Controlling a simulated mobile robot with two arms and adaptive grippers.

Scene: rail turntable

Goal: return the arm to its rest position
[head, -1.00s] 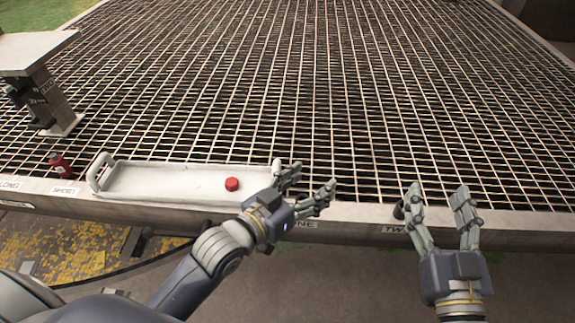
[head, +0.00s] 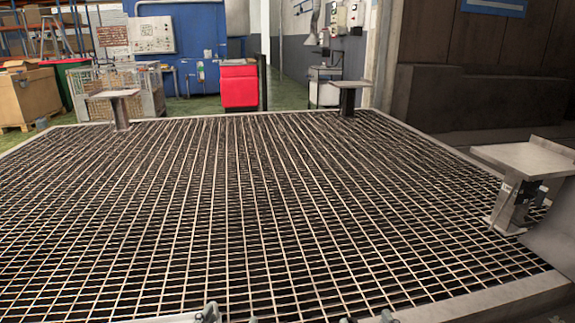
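Only the fingertips of my two grippers show, at the bottom edge of the head view. The tips of my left gripper (head: 230,317) stand apart with nothing seen between them. The tips of my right gripper (head: 366,318) also stand apart, with nothing seen between them. The rest of both hands and arms is below the picture. A short piece of pale edge (head: 165,319), perhaps the white tray's, shows left of my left fingertips.
A wide metal grating (head: 260,210) fills the middle, bare on top. A grey stand (head: 525,160) rises at the right, with smaller ones at the back left (head: 116,95) and back right (head: 349,86). A red cabinet (head: 239,87) stands beyond the grating.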

